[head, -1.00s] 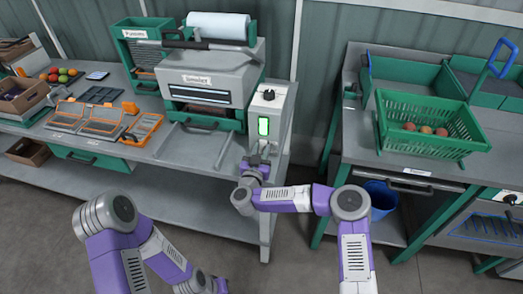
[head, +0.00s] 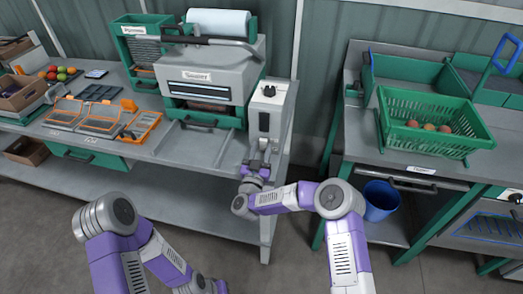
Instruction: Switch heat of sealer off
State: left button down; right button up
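The sealer (head: 210,75) is a grey and green machine with a white film roll on top, standing on the left bench. Its control box (head: 270,100) at the right has a dark knob (head: 269,91) on top and a rocker switch (head: 264,122) on the front. The switch looks dark and unlit. My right gripper (head: 262,146) is just below the switch at the front of the box; I cannot tell whether it touches. Its fingers are too small to tell open or shut. My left arm is at the lower left, and its gripper is not visible.
A tray (head: 195,145) lies before the sealer. Orange-framed racks (head: 100,118) and produce are further left. On the right bench stands a green crate (head: 440,145) with several reddish items. A blue bucket (head: 381,200) is below. A floor gap separates the benches.

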jog(key=shift+o, duration=1)
jog(key=shift+r, duration=0.1)
jog(key=p+v, duration=0.1)
jog(key=v, duration=0.6)
jog(key=shift+s, duration=0.25)
